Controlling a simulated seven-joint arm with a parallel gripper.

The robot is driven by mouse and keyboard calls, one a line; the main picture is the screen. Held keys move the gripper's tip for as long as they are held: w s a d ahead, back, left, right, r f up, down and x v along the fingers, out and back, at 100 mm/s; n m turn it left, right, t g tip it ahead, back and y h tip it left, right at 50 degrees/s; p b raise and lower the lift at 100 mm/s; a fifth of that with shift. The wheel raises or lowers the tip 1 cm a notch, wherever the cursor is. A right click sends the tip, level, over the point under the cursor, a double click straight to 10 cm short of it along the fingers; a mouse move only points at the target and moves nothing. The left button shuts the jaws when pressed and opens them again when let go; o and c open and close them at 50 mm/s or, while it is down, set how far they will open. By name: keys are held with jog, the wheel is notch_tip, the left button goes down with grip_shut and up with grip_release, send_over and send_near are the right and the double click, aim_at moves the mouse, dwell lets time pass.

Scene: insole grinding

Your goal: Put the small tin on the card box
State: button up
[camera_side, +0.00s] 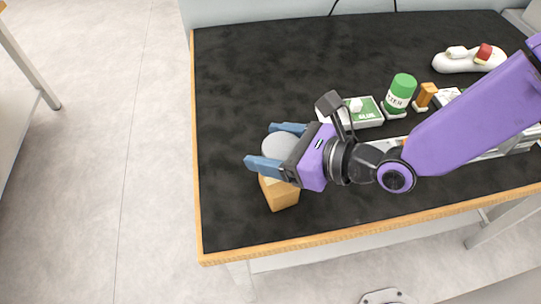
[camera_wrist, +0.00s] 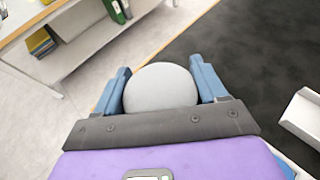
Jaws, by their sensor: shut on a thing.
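The small tin is a round grey-white piece (camera_side: 279,146) held between the blue fingers of my gripper (camera_side: 268,146). In the wrist view the tin (camera_wrist: 161,88) fills the gap between both fingers (camera_wrist: 161,84). The card box (camera_side: 280,194) is a tan-brown block near the front left of the black table. My gripper and the tin are over its far part and hide much of its top. I cannot tell whether the tin touches the box.
A green-and-white glue box (camera_side: 364,112), a green-capped bottle (camera_side: 399,94) and an orange block (camera_side: 426,95) stand right of my gripper. A white insole-shaped piece (camera_side: 469,60) lies at the back right. The table's (camera_side: 235,75) back left is clear; its wooden edge is near the box.

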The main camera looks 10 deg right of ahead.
jog(key=shift+w+a+f, duration=0.15)
jog(key=shift+f, duration=1.7)
jog(key=shift+f, duration=0.15)
jog(key=o, duration=1.1)
